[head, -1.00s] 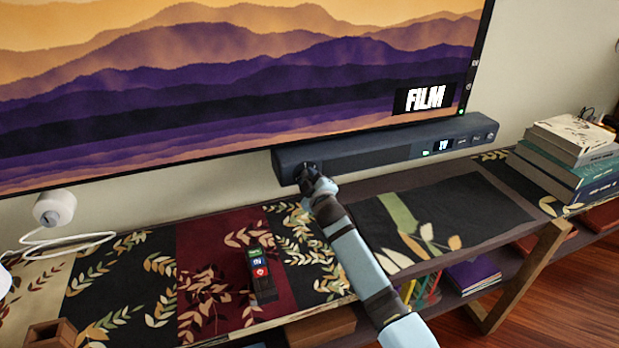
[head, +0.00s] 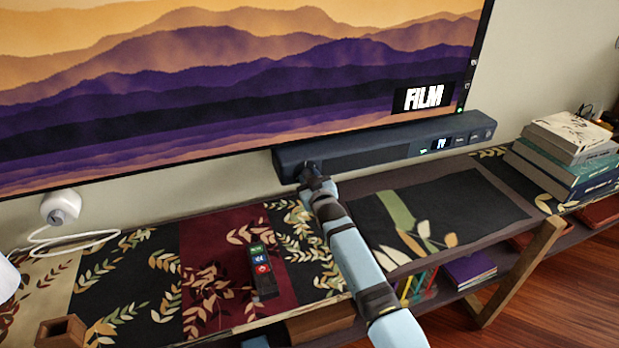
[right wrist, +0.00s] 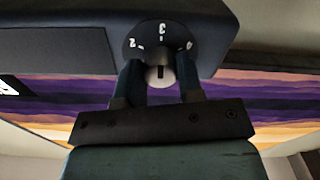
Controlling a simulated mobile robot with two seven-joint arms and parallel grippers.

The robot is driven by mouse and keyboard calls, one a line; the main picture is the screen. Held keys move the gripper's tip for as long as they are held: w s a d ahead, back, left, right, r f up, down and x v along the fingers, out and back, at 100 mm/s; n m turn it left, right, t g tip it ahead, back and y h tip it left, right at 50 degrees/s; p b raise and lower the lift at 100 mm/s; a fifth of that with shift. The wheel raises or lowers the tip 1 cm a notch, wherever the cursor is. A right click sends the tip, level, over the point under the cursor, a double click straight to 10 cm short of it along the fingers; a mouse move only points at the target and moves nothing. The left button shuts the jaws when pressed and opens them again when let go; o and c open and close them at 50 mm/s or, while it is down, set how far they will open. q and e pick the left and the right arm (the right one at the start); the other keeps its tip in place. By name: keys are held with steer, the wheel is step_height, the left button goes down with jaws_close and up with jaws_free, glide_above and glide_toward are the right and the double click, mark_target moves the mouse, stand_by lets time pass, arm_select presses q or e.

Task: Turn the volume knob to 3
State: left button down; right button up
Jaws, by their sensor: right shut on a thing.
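The dark soundbar (head: 350,150) lies below the television, and its small display reads "TV". The volume knob (right wrist: 160,76) is on a round dial (right wrist: 150,40) at the soundbar's left end. In the right wrist view, 2, 3 and another number, perhaps 4, show around the knob. My right gripper (head: 309,172) is at this end of the soundbar. In the right wrist view its two fingers (right wrist: 159,68) are shut on the knob, one on each side. My left gripper is not in view.
The television (head: 230,70) is just above the soundbar. A remote (head: 261,272) lies on the patterned runner (head: 195,275) left of my right arm. A white round device with a cable (head: 60,207) is at left, and a stack of books (head: 570,155) at right.

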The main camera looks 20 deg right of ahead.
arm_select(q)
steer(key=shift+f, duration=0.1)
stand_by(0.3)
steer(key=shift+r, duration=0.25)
arm_select(e)
steer(key=o, duration=0.9)
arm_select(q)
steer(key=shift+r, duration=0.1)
arm_select(e)
steer(key=shift+s, duration=0.1)
arm_select(q)
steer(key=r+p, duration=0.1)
steer(key=p, duration=0.2)
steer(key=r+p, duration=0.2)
steer(key=p, duration=0.1)
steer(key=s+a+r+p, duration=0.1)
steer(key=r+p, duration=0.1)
steer(key=p, duration=0.2)
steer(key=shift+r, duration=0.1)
arm_select(e)
steer(key=s, duration=1.3)
steer(key=shift+s+d, duration=0.25)
steer(key=shift+s, duration=0.05)
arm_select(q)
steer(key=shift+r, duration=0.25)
